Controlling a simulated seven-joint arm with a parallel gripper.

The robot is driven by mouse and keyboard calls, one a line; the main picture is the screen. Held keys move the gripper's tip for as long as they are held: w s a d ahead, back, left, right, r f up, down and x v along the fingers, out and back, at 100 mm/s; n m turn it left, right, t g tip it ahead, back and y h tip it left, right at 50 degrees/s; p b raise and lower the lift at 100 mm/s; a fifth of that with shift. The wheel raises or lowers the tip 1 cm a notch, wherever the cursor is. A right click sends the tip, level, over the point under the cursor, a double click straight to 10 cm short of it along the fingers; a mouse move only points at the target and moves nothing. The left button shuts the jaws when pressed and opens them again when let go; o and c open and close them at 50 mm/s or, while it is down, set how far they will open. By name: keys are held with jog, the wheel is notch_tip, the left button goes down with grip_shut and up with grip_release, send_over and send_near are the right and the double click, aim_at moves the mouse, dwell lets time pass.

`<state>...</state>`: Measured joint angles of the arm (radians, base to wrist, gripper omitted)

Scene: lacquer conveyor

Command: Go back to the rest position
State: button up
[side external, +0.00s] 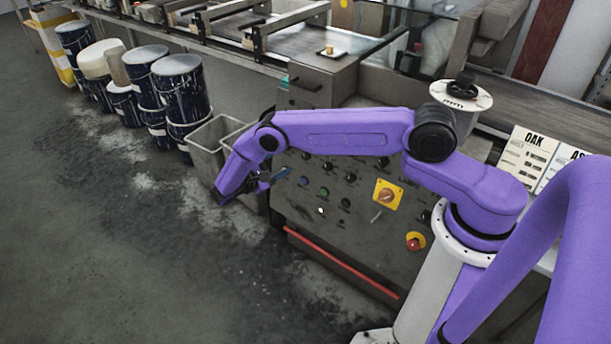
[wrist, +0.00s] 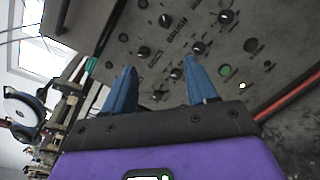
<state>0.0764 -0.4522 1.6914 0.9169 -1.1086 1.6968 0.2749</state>
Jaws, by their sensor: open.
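My gripper (side external: 284,174) is in front of the grey control panel (side external: 330,222) of the conveyor machine in the side external view. In the wrist view my gripper (wrist: 158,75) shows two blue fingers spread apart, with nothing between them. The panel (wrist: 225,45) with its black knobs and a green button lies beyond the fingertips. I cannot tell exactly how far the fingertips are from the panel.
A yellow switch plate (side external: 387,195), a red button (side external: 415,241) and a red bar (side external: 345,264) are on the panel. Grey bins (side external: 207,150) stand close behind my gripper. Dark blue drums (side external: 180,90) stand farther left. The floor at front left is clear.

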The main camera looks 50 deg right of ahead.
jog(key=s+a+r+n+t+y, duration=0.1)
jog(key=s+a+r+y, duration=0.4)
jog(key=r, duration=0.4)
jog(key=s+a+r+n+t+y, duration=0.1)
jog(key=s+a+r+y, duration=0.2)
jog(key=s+a+r, duration=0.5)
jog(key=s+d+r+n+y, duration=0.1)
jog(key=s+r+y, duration=0.3)
jog(key=s, duration=0.8)
jog(key=s+d+r+n+y, duration=0.1)
jog(key=s+r+y, duration=0.3)
jog(key=s, duration=0.7)
jog(key=shift+s+d+r+y, duration=0.2)
jog(key=shift+s+d+y, duration=0.25)
jog(key=shift+d, duration=0.25)
